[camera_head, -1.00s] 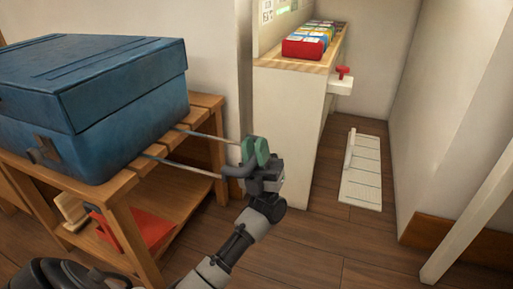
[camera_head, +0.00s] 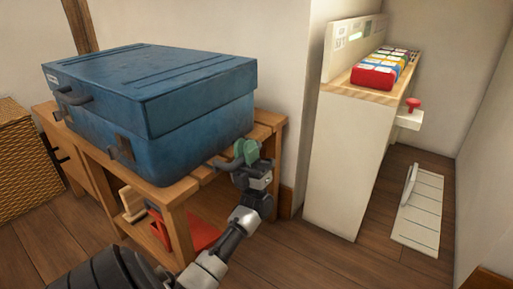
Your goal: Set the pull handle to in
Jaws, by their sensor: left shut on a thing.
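A blue suitcase (camera_head: 150,95) lies flat on a wooden slatted rack (camera_head: 270,119). Its grey pull handle (camera_head: 222,164) shows low at the suitcase's right end, close against it. No long stretch of its rods shows. My left gripper (camera_head: 246,152), with green finger pads, is shut on the pull handle just beside the suitcase, over the rack's right edge. The gripper hides part of the handle, so I cannot tell whether a small gap is left. My right gripper is not in view.
A white cabinet (camera_head: 340,160) stands to the right, with a red-fronted box of colourful packets (camera_head: 375,77) on top and a red knob (camera_head: 413,103) at its side. A white slatted panel (camera_head: 420,212) lies on the floor. A wicker basket (camera_head: 22,160) stands at left.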

